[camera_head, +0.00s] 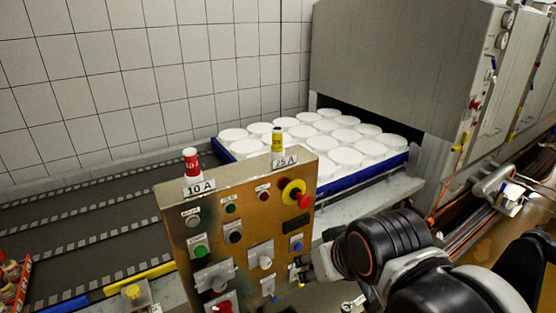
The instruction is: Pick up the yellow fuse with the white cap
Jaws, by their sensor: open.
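The yellow fuse (277,143) stands upright on top of the brass-coloured control panel (250,192), behind the "25 A" label. It is small, and the colour of its cap is hard to make out. My arm reaches in from the lower right, with a black joint and grey links. My gripper (304,269) seems to be at the arm's left end, low by the panel's right edge. It is well below the yellow fuse and apart from it. Its fingers are small and hard to separate from the panel's switches. No held object shows.
A red fuse with a pale top (191,163) stands left of the yellow one, by the "10 A" label. The panel's front carries several buttons and a red emergency knob (304,201). Behind are a blue tray (366,176) of white moulds, a dark conveyor (90,220) and a grey machine.

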